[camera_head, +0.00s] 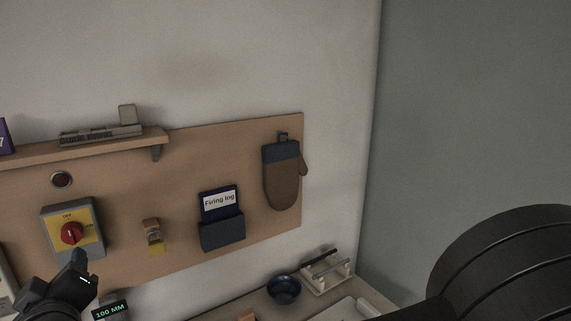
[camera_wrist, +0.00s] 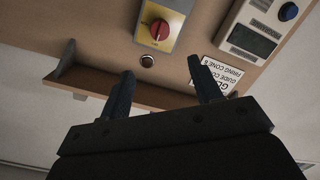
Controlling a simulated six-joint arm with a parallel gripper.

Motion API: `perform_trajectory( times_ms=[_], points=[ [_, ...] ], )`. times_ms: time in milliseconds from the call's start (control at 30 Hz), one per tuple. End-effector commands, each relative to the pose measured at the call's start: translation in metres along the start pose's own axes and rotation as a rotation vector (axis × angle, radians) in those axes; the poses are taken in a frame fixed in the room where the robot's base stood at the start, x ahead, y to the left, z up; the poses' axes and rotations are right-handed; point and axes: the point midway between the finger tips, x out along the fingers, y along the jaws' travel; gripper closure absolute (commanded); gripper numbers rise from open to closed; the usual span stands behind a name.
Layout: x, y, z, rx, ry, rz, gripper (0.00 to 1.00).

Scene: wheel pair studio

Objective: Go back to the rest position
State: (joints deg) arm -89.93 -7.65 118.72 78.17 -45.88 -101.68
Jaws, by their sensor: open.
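My gripper (camera_head: 79,258) shows at the lower left of the head view, just below and in front of a rotary switch with a red knob (camera_head: 71,234) on a yellow and grey box. In the wrist view, my gripper (camera_wrist: 160,66) has its two dark fingers spread apart with nothing between them. The red knob (camera_wrist: 159,29) lies beyond the fingertips there, apart from them. A round dark red button (camera_wrist: 147,60) shows between the fingertips, on the board behind.
A wooden board (camera_head: 180,180) carries a shelf (camera_head: 140,143), a Firing log pocket (camera_head: 222,232) and a brown oven mitt (camera_head: 283,183). A blue bowl (camera_head: 284,289) and a white rack (camera_head: 327,275) stand below. A control unit (camera_wrist: 258,35) is at the wrist view's upper right.

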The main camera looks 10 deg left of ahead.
Motion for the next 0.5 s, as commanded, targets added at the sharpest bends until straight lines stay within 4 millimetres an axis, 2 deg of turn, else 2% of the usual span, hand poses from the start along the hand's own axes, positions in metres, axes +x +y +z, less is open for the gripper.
perform_trajectory(
  times_ms=[167, 500],
  points=[
    [-0.024, 0.0, 0.0, 0.002, 0.003, -0.003, 0.42],
    [0.027, 0.0, 0.001, -0.002, -0.004, 0.003, 0.42]
  ],
)
